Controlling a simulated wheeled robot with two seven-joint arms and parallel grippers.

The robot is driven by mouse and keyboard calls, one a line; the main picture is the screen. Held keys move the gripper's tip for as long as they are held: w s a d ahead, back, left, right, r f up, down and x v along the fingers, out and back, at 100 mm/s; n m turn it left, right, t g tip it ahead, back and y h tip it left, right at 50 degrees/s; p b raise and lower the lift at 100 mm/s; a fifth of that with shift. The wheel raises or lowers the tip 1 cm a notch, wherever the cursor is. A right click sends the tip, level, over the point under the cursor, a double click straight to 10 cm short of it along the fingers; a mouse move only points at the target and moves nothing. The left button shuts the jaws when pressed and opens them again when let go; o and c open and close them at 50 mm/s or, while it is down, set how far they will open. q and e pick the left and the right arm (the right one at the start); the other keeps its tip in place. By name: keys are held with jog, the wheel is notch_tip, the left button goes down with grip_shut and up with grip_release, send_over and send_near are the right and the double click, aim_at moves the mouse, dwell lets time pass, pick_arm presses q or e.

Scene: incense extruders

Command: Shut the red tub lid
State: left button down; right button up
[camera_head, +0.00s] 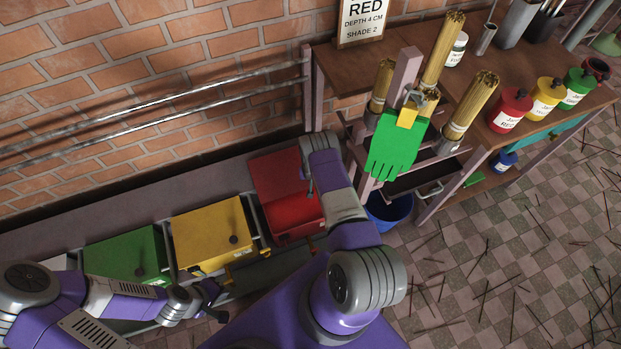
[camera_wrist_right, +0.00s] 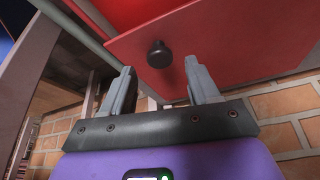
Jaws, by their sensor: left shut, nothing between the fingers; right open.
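The red tub (camera_head: 294,214) stands in the row by the wall, with its red lid (camera_head: 276,172) raised open behind it. In the right wrist view the red lid (camera_wrist_right: 235,45) fills the upper part, with its black knob (camera_wrist_right: 159,54) showing. My right gripper (camera_wrist_right: 160,72) is open, and the knob shows between its fingertips with nothing gripped. In the head view my right arm reaches over beside the lid and hides most of that hand. My left gripper (camera_head: 217,300) is shut and empty, low in front of the yellow tub.
The yellow tub (camera_head: 210,232) and green tub (camera_head: 122,256) stand to the left, lids down. A wooden workbench (camera_head: 400,45) with a green glove (camera_head: 396,145), incense bundles and jars is on the right. A blue bin (camera_head: 388,212) stands below it. Metal rails (camera_head: 150,115) run along the brick wall.

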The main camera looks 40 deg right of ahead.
jog(key=shift+b+x, duration=0.35)
jog(key=shift+x, duration=0.75)
grip_shut()
